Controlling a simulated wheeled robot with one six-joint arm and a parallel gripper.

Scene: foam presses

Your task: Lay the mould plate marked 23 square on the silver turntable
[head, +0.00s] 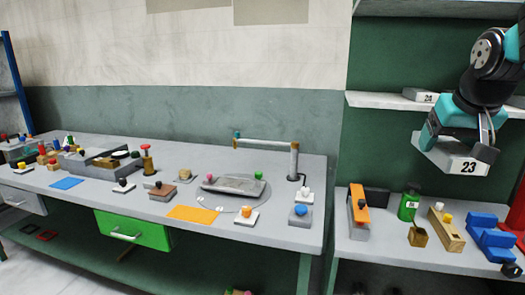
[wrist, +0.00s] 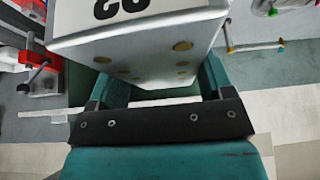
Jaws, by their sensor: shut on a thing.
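The mould plate marked 23 (head: 450,157) is a pale grey block with a black number on its front. My gripper (head: 458,142) is shut on it and holds it in the air at the right, in front of the shelf. In the wrist view the plate (wrist: 140,45) sits between my fingers, its number partly cut off and several brass-coloured dots on its face. The silver turntable (head: 228,207) is a round disc on the left bench, well left of my gripper. A grey slab (head: 233,185) lies on it, with a pink and a green knob by its ends.
A plate marked 24 (head: 420,95) stands on the shelf (head: 380,101) behind my arm. Below my gripper, the right bench carries an orange tool (head: 358,206), a green bottle (head: 408,206) and blue blocks (head: 490,232). A post with a horizontal bar (head: 265,142) stands behind the turntable.

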